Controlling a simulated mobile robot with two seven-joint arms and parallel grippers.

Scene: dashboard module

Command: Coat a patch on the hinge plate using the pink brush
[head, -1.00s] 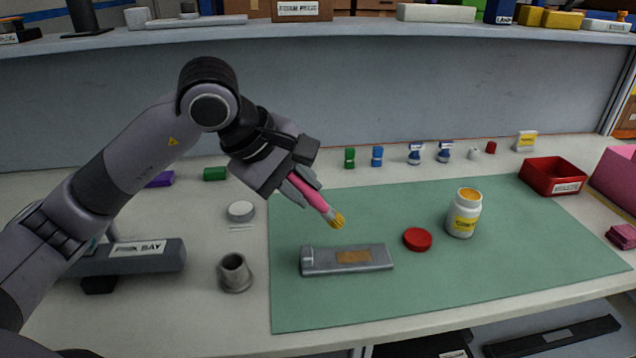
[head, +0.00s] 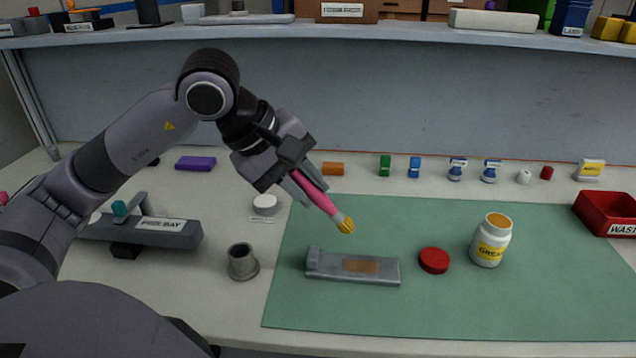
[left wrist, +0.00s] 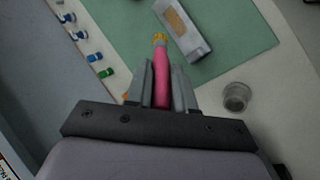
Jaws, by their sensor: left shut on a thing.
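My left gripper (head: 300,184) is shut on the pink brush (head: 322,200) and holds it tilted, bristles down and to the right. The bristle tip is yellow and is above the green mat, just behind the hinge plate in the head view. The hinge plate (head: 325,267) is a grey metal bar lying flat, with a tan patch (head: 361,265) on top. In the left wrist view, the brush (left wrist: 161,75) sits between the fingers (left wrist: 162,88), and the hinge plate (left wrist: 196,42) lies beyond its tip. An open white jar labelled grease (head: 490,243) stands upright at the right. My right gripper is not in view.
A red lid (head: 434,260) lies between plate and jar on the green mat (head: 450,310). A grey cup (head: 242,262) and the labelled grey stand (head: 150,233) are at the left. A red waste bin (head: 606,213) is at right. Small bottles and blocks line the back.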

